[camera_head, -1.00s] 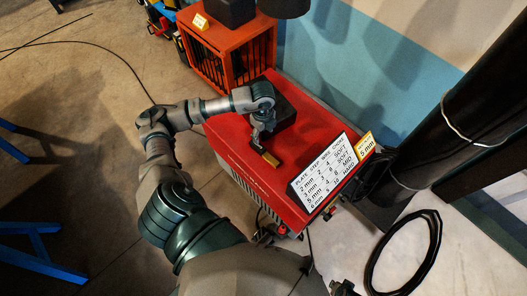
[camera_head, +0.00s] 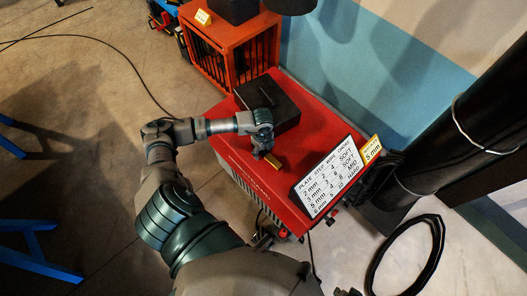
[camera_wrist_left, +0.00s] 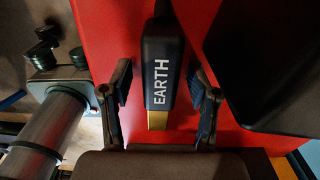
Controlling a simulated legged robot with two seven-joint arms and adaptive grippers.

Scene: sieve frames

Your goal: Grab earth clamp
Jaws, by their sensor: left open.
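The earth clamp (camera_wrist_left: 161,70) is a dark block marked EARTH with a brass-coloured end, lying on the red machine (camera_head: 238,150). In the left wrist view it sits between the two fingers of my open left gripper (camera_wrist_left: 160,105), with a gap on each side. In the head view my left gripper (camera_head: 266,155) is over the red top, and the clamp's brass end (camera_head: 272,160) shows beside it; the rest of the clamp is mostly hidden by the wrist. My right gripper is not clearly visible.
A black box (camera_head: 284,97) stands on the red top close behind the gripper. A white settings card (camera_head: 330,180) and a yellow 5 mm card (camera_head: 371,147) stand on the right. A red-orange cage (camera_head: 232,55) is behind. A black pipe (camera_head: 450,135) rises at right.

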